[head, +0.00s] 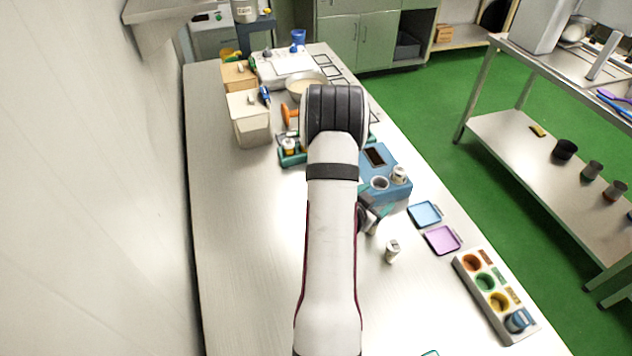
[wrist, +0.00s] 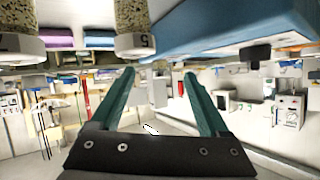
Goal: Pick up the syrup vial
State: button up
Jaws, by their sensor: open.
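Several small vials are in view, and I cannot tell by label which is the syrup vial. One white-capped vial (head: 392,251) stands alone on the bench, to the right of my arm. Another vial (head: 399,175) sits in the blue block (head: 393,199). In the wrist view, two speckled vials with numbered white caps show at the top, one at the left (wrist: 20,22) and one near the middle (wrist: 132,20). My gripper (wrist: 158,73) has its teal fingers apart with nothing between them. In the head view it is partly hidden behind my arm, between the blue block and the lone vial.
A blue tray (head: 425,214) and a purple tray (head: 442,240) lie near the bench's right edge. A rack (head: 480,298) with coloured wells stands at the front right. A beige box (head: 251,133) and a bowl (head: 305,84) stand farther back. The bench's left side is clear.

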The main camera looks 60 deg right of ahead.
jog(key=a, duration=0.2)
jog(key=a+f+n, duration=0.1)
jog(key=a, duration=0.1)
jog(key=a+f+n, duration=0.1)
jog(key=a, duration=0.2)
jog(key=shift+s+h, duration=0.3)
jog(key=shift+n, duration=0.3)
jog(key=shift+x, duration=2.3)
jog(key=shift+w, duration=0.15)
grip_shut()
